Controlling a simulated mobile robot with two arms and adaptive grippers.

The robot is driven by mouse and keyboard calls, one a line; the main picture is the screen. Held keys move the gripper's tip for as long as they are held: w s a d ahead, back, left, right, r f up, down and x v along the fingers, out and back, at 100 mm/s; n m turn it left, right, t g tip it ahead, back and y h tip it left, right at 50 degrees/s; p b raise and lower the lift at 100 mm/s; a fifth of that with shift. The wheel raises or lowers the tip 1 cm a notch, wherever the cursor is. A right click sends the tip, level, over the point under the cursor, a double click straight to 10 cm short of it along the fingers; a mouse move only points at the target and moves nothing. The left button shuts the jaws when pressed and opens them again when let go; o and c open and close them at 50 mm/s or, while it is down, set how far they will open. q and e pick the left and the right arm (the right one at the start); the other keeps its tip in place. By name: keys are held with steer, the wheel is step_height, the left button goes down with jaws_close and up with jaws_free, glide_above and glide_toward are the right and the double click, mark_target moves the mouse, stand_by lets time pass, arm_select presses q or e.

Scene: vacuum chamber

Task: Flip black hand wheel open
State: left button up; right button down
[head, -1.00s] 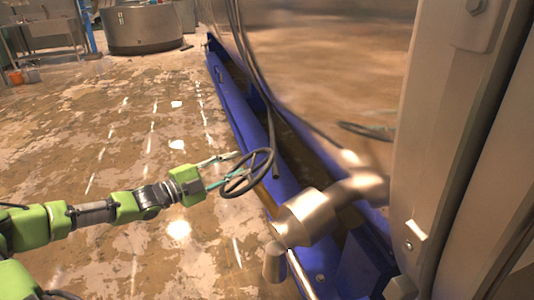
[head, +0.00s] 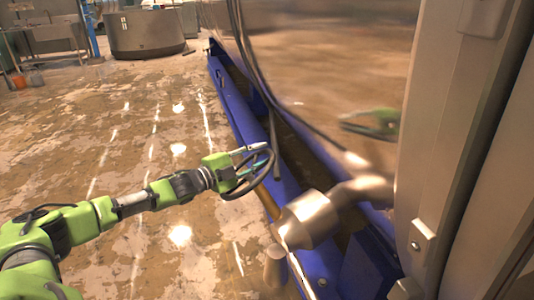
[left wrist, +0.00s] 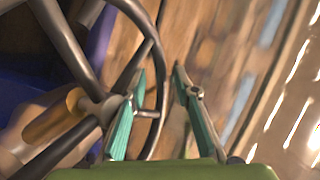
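The black hand wheel (head: 269,170) sits on a stem at the side of the large metal chamber, above the blue frame. My left gripper (head: 255,160) reaches it from the left, with its fingers overlapping the wheel. In the left wrist view, the wheel's curved rim (left wrist: 161,85) passes between the two teal-padded fingers of the gripper (left wrist: 160,72). The fingers are apart, one on each side of this rim section. The left finger lies close to the wheel's hub and spokes; whether it touches them I cannot tell. My right gripper is not in view.
A thick metal pipe fitting (head: 310,218) stands right of and below the wheel. The blue frame (head: 240,112) runs along the chamber (head: 330,70), and a dark cable (head: 250,60) hangs nearby. The floor (head: 120,130) to the left is clear.

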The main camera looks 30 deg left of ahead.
arm_select(q)
steer(key=shift+x, duration=1.4)
jaws_close()
